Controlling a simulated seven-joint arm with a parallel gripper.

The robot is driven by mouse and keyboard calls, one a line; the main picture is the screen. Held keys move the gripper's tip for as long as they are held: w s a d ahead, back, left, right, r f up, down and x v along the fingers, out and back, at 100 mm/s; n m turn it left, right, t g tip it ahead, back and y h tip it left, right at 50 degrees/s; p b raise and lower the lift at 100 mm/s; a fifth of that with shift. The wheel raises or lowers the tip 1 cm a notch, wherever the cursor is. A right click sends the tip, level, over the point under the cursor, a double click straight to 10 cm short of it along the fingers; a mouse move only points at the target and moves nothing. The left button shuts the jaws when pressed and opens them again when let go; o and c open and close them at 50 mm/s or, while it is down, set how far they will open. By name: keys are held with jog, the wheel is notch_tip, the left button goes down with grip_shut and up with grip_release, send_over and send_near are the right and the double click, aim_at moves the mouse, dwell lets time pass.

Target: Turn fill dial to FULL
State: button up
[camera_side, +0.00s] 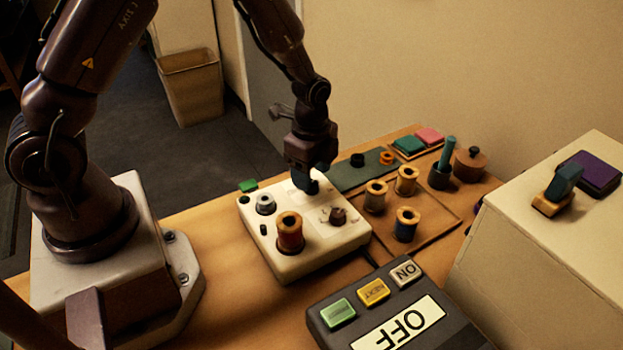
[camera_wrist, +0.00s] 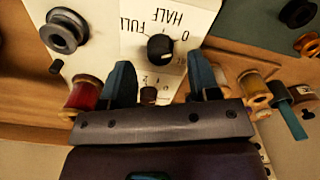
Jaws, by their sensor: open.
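The fill dial is a round black knob (camera_wrist: 160,47) on a white label printed 0, HALF and FULL, upside down in the wrist view. A small pale mark shows on the knob's upper right, roughly toward the side of HALF and 0, not FULL. The label lies on a cream machine box (camera_side: 310,262). My gripper (camera_wrist: 162,62) is open, with one blue finger on each side just below the knob in the picture; contact is not visible. In the side view my gripper (camera_side: 309,182) is low over the box's back part and mostly hides the knob.
A smaller brown dial (camera_side: 338,216) sits on the box, near a red thread spool (camera_side: 289,234) and a grey bobbin (camera_side: 265,203). Several thread spools stand on a wooden tray (camera_side: 432,222) to the right. A dark button panel (camera_side: 400,310) reading OFF lies in front.

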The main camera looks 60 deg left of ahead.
jog(key=shift+f, duration=1.3)
jog(key=c, duration=0.9)
